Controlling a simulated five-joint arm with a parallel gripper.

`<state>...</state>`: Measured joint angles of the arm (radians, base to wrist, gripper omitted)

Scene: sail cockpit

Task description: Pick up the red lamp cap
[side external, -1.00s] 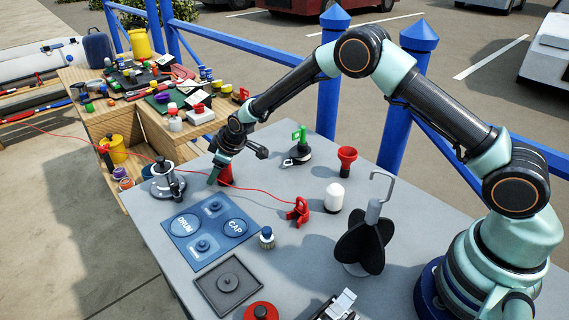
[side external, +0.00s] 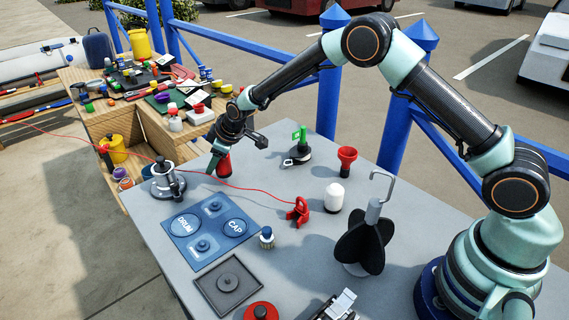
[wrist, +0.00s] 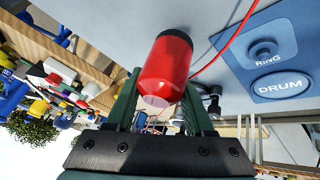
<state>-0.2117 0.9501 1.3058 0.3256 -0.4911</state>
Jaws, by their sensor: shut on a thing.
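The red lamp cap (side external: 223,166) is a red rounded cylinder at the far left part of the grey table. In the wrist view the red lamp cap (wrist: 168,62) shows a dark far end and a pale near end. My gripper (side external: 219,160) is shut on it, with a green finger on each side in the wrist view (wrist: 163,92). The cap appears raised a little above the table; its lower edge is hard to judge.
A metal fitting (side external: 166,182) stands close left. A blue DRUM and CAP mat (side external: 196,257) lies in front. A red cord (side external: 262,190) runs past to a red clamp (side external: 298,212). A green-topped piece (side external: 299,148), red funnel (side external: 347,160) and white dome (side external: 334,197) stand right.

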